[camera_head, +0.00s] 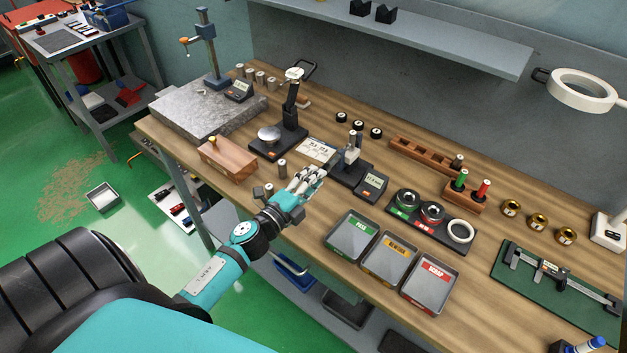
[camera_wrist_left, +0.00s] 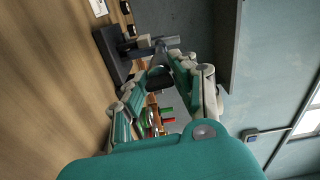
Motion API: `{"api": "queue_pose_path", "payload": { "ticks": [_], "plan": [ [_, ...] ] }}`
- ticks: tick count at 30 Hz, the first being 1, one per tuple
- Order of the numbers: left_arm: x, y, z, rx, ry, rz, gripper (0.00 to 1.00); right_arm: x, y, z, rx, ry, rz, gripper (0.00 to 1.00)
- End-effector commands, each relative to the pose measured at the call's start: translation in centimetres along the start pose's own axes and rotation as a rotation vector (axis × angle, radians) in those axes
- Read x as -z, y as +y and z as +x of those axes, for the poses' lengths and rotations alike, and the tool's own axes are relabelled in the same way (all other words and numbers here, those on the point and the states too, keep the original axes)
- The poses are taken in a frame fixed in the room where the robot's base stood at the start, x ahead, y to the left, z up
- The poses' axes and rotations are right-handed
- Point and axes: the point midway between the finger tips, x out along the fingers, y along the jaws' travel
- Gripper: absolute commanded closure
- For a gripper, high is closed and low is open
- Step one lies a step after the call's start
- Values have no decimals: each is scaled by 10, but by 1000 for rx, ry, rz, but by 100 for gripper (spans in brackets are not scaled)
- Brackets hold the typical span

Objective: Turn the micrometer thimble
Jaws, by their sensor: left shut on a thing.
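The micrometer stand (camera_head: 352,157) is a dark base with a grey upright, standing mid-bench beside a small digital readout (camera_head: 371,185). My left gripper (camera_head: 316,173) reaches in from the front left and is just left of the upright, shut on the thimble side of the micrometer. In the left wrist view the picture is turned sideways. There the dark base (camera_wrist_left: 110,55) lies at left, and my left gripper's fingertips (camera_wrist_left: 160,68) close at the grey micrometer part. The fingers hide most of the thimble. My right gripper is not in view.
Three labelled trays (camera_head: 389,258) stand at the front edge, right of my arm. A wooden box (camera_head: 228,160) and small cylinders stand to its left. A black stand (camera_head: 281,140) is behind. A dark mat with rings (camera_head: 432,221) lies right of the readout.

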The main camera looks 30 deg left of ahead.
Motion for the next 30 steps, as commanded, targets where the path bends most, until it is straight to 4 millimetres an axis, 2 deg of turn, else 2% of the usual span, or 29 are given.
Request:
{"api": "queue_pose_path", "payload": {
  "ticks": [5, 6, 11, 19, 22, 26, 30],
  "plan": [
    [0, 2, -1, -3, 1, -1, 100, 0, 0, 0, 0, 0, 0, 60],
    [0, 2, -1, -3, 1, -2, 69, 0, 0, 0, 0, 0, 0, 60],
    [0, 1, 0, -2, 1, -2, 48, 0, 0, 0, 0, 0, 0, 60],
    [0, 1, -1, -1, 0, -2, 48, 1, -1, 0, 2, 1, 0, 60],
    [0, 2, -8, -3, 0, -3, 48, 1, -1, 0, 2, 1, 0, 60],
    [0, 2, -28, -4, 0, -3, 48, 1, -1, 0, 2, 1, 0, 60],
    [0, 2, -59, -6, -2, -4, 48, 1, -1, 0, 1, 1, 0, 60]
  ]
}}
